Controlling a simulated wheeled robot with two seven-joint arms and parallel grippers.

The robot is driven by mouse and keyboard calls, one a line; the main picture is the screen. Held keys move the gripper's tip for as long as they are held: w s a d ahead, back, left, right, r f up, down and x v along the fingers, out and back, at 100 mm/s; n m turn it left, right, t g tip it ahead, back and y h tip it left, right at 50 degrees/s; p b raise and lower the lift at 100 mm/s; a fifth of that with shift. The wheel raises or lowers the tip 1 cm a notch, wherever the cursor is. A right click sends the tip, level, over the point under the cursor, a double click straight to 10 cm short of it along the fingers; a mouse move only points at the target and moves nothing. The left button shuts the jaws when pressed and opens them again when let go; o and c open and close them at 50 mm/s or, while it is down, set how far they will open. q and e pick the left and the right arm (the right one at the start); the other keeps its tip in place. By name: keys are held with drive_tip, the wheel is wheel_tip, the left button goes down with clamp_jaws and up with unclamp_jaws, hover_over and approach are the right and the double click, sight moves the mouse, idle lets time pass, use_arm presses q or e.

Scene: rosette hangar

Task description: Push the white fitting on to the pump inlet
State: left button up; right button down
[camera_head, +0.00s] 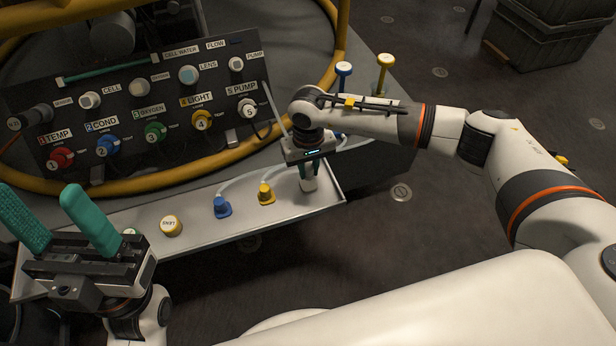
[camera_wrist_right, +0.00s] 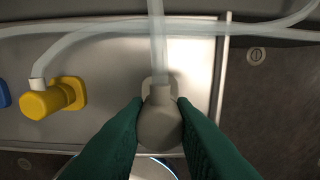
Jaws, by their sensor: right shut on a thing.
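The white fitting (camera_head: 308,184) is at the right end of the metal tray (camera_head: 325,205). My right gripper (camera_head: 309,172) points down and is shut on it. In the right wrist view the fitting (camera_wrist_right: 159,120) sits between the green fingers, with a clear tube (camera_wrist_right: 157,45) running up from it. I cannot tell whether it touches the tray. The panel (camera_head: 125,95) shows a pale round port (camera_head: 236,64) beside the upper PUMP label and a white plug (camera_head: 249,111) under "5 PUMP". My left gripper (camera_head: 40,198) is open and empty at the lower left.
A yellow fitting (camera_head: 266,194) and a blue fitting (camera_head: 222,207) with clear tubes stand on the tray, left of the white one. A yellow hoop rail (camera_head: 190,176) curves around the panel. Yellow and blue-topped posts stand behind my right arm.

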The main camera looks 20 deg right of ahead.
drive_tip(key=shift+r+p, duration=0.7)
drive_tip(key=shift+r, duration=0.6)
drive_tip(key=w+a+r+n+t, duration=0.3)
drive_tip(key=w+a+r+t, duration=0.25)
drive_tip(key=w+r, duration=0.3)
drive_tip(key=w+a+r+n+t, duration=0.35)
drive_tip(key=w+r+t, duration=0.3)
drive_tip(key=r, duration=0.25)
drive_tip(key=shift+m, duration=0.25)
drive_tip(key=shift+a+x, duration=0.2)
drive_tip(key=shift+x, duration=0.75)
drive_tip(key=shift+a+x, duration=0.15)
drive_tip(key=shift+x, duration=0.75)
drive_tip(key=shift+a+x, duration=0.2)
drive_tip(key=shift+x, duration=0.75)
drive_tip(key=shift+b, duration=0.4)
drive_tip(key=shift+w+f+b, duration=0.2)
drive_tip(key=shift+w+b, duration=0.05)
drive_tip(key=shift+b, duration=0.15)
